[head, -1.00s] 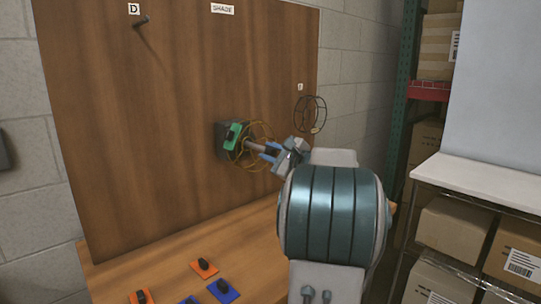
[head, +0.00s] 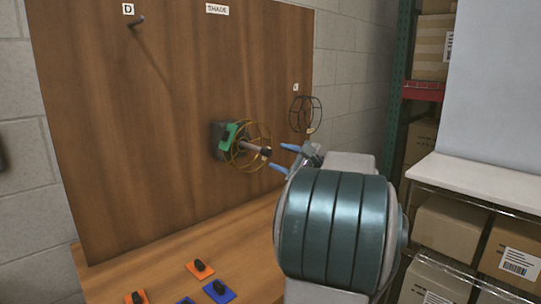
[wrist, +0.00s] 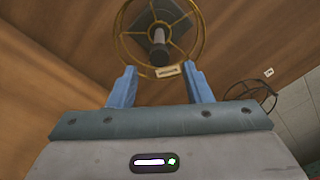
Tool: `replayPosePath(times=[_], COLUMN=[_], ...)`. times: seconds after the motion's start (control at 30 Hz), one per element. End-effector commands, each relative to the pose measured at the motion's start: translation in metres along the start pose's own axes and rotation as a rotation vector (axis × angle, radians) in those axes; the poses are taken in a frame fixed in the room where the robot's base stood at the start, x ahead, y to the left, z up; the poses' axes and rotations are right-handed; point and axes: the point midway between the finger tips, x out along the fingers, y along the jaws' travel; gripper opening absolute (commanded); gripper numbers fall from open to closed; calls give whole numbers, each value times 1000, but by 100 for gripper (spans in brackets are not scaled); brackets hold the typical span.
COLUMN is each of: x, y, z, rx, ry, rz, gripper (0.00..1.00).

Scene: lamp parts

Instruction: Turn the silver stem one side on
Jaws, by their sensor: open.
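The silver stem (head: 250,148) sticks out from a dark block with a green part (head: 229,134) on the wooden board. A brass wire ring cage (head: 264,133) surrounds the stem. In the wrist view the stem (wrist: 158,42) shows nearly end-on, inside the brass ring (wrist: 121,43), with a small pale tag (wrist: 168,71) at its lower rim. My gripper (head: 284,158) is open and empty, apart from the stem and to its right. In the wrist view its two blue fingers (wrist: 160,85) stand wide apart, below the ring, with nothing between them.
A black wire cage (head: 304,115) hangs on the board's right side. A peg (head: 137,22) sticks out beside the D label at upper left. Orange (head: 200,270) and blue (head: 220,291) plates with black knobs lie on the table. Shelves with boxes (head: 452,242) stand at right.

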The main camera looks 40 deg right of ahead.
Motion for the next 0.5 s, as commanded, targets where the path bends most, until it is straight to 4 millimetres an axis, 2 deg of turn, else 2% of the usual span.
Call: replayPosePath(times=[0.03, 0.2, 0.33, 0.5], x=[-13, -46, -62, -71], y=[-1, 0, 0, 0], z=[0, 0, 0, 0], rx=[-1, 0, 0, 0], ry=[2, 1, 2, 0], rz=[-3, -2, -1, 0], gripper=[45, 45, 45, 45])
